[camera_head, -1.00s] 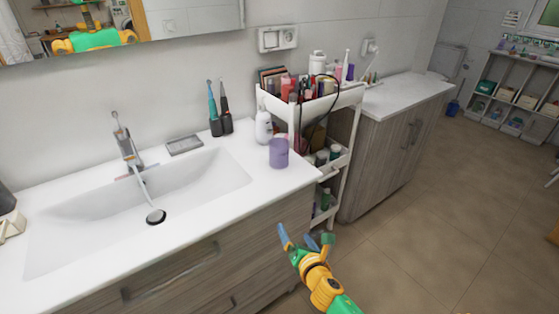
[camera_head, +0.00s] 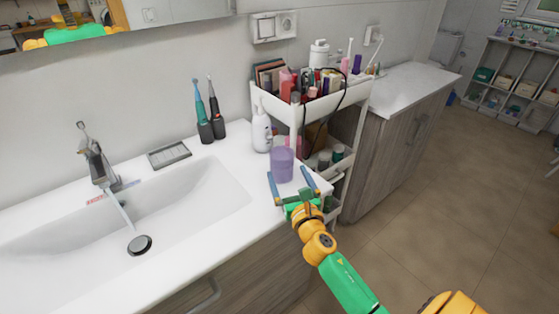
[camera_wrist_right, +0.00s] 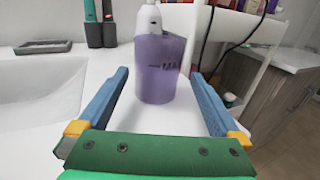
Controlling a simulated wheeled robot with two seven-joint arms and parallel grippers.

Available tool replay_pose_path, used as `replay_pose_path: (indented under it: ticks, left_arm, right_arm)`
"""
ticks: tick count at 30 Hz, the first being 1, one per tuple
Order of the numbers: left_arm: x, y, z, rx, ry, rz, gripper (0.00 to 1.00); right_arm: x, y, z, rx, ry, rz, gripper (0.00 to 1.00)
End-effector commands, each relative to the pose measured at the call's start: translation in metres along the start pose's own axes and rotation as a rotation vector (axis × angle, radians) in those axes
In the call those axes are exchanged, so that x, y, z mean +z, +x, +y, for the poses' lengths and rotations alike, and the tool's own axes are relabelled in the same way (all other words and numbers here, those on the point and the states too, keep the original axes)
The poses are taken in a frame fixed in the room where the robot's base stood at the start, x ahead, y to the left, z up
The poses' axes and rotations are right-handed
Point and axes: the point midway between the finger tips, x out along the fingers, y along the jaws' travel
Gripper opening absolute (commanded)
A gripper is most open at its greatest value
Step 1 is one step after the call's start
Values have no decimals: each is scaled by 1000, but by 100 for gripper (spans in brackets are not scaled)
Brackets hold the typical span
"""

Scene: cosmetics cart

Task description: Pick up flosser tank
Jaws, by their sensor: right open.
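The flosser tank (camera_head: 282,165) appears to be the purple cylinder standing upright on the white counter, near its right front edge. It also shows in the right wrist view (camera_wrist_right: 158,70), straight ahead between the fingers. A white bottle (camera_head: 261,131) stands just behind it. My right gripper (camera_head: 288,172) is open, its two blue fingers pointing at the tank from the front. Nothing is held. My left gripper is not in view.
Two electric toothbrushes (camera_head: 211,115) and a soap dish (camera_head: 169,154) stand behind the sink (camera_head: 180,207). A white cart (camera_head: 298,112) loaded with cosmetics stands right of the counter, close to the tank. The counter in front of the tank is clear.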

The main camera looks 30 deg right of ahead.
Motion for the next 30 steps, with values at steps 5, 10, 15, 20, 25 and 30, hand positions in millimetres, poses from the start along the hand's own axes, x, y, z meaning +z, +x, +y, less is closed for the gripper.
replay_pose_path:
  ticks: [5,10,15,20,25,30]
  left_arm:
    - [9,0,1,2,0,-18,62]
    - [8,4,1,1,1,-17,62]
    - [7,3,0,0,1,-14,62]
    - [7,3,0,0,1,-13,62]
    - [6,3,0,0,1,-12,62]
    - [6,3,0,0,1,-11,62]
  right_arm:
    - [0,33,1,-2,5,-1,100]
    - [-2,58,1,-1,3,1,100]
    - [-1,60,1,0,3,2,100]
    - [-1,60,1,0,3,2,70]
    - [-1,60,1,0,2,2,24]
    - [-2,59,1,0,2,3,22]
